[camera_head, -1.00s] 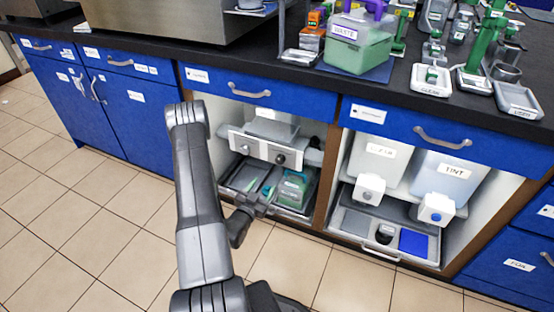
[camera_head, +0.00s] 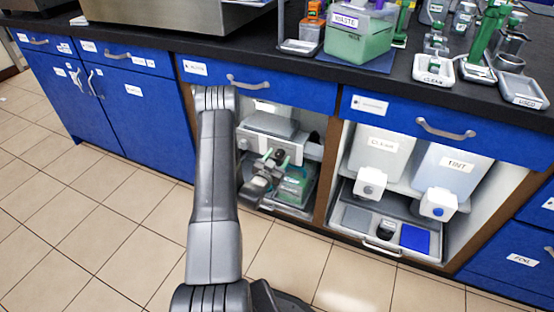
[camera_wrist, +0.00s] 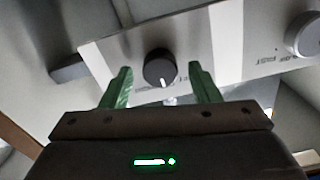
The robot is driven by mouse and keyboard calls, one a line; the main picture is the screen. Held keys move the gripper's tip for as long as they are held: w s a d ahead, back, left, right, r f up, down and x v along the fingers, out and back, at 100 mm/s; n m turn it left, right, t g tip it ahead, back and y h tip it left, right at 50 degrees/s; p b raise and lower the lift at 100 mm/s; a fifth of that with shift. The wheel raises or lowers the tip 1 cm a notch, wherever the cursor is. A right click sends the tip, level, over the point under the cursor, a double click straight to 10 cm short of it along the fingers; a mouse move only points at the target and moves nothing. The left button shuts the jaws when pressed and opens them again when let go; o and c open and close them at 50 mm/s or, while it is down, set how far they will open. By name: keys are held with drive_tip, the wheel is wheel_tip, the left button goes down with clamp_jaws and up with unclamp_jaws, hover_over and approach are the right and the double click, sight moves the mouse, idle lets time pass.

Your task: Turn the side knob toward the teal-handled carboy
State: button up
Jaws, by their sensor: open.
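A light panel (camera_head: 292,150) in the open middle cupboard carries the knobs. In the wrist view a dark round knob (camera_wrist: 160,68) with a white pointer mark toward the bottom of the picture sits on the panel. My gripper (camera_head: 268,160) is open in front of the panel. In the wrist view its green fingers stand left and right of the dark knob; contact cannot be told. A paler knob (camera_wrist: 304,36) is at the right edge of the wrist view. I cannot make out a teal-handled carboy for certain; the low tray is partly hidden by my gripper.
A green-tinted container (camera_head: 294,188) stands in the low tray beneath the panel. The cupboard to the right holds a clear carboy (camera_head: 380,150) and a tint carboy (camera_head: 450,165). A drawer front (camera_head: 260,85) is above the panel. The tiled floor is free.

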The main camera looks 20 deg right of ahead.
drive_tip(key=shift+c, duration=0.3)
drive_tip(key=c, duration=0.9)
drive_tip(key=shift+c, duration=0.2)
drive_tip(key=m+b, duration=0.1)
drive_tip(key=b, duration=0.1)
drive_tip(key=shift+f+m+b, duration=0.25)
drive_tip(key=shift+m+b, duration=0.1)
drive_tip(key=shift+m, duration=0.05)
drive_tip(key=m+b, duration=0.2)
drive_tip(key=b, duration=0.1)
drive_tip(key=m+b, duration=0.2)
drive_tip(key=shift+m, duration=0.3)
drive_tip(key=shift+s+r+m+b, duration=0.15)
drive_tip(key=shift+m+b, duration=0.35)
drive_tip(key=shift+m, duration=0.7)
